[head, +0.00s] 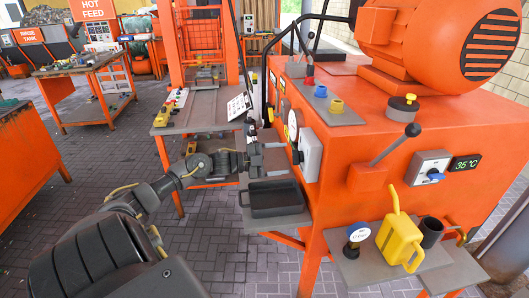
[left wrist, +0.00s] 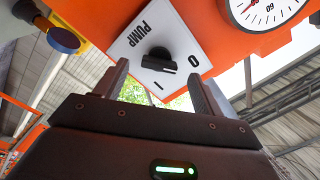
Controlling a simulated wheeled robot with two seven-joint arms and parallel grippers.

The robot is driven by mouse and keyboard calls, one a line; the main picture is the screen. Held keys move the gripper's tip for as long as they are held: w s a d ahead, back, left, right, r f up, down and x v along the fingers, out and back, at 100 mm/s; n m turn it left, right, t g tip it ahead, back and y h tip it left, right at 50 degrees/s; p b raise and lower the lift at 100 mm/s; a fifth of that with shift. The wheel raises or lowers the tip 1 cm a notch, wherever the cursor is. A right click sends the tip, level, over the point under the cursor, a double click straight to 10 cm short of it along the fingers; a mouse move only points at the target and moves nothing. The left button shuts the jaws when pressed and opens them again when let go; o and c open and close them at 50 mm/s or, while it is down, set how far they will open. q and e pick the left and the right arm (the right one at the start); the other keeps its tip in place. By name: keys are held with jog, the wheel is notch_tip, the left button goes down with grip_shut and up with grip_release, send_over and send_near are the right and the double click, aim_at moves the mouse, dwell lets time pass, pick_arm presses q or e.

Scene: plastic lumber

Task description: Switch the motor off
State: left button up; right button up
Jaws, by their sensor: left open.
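The orange motor (head: 440,40) sits on top of the orange machine cabinet (head: 350,135) at the right. In the left wrist view a white plate marked PUMP (left wrist: 140,38) carries a black rotary knob (left wrist: 158,60) and the marks O and I. The knob's exact setting is hard to tell. My left gripper (head: 258,158) is open and empty in front of the cabinet's left side, near a grey-white box (head: 310,154). In the left wrist view its fingers (left wrist: 160,80) stand either side of the knob's line, apart from it. My right gripper is out of view.
A round gauge (left wrist: 262,8) is beside the plate. A black tray (head: 275,198) on a shelf lies below my left gripper.

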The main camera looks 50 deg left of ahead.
pick_arm(q)
jog(key=b+v, duration=0.1)
jog(key=v, duration=0.6)
dwell(0.5)
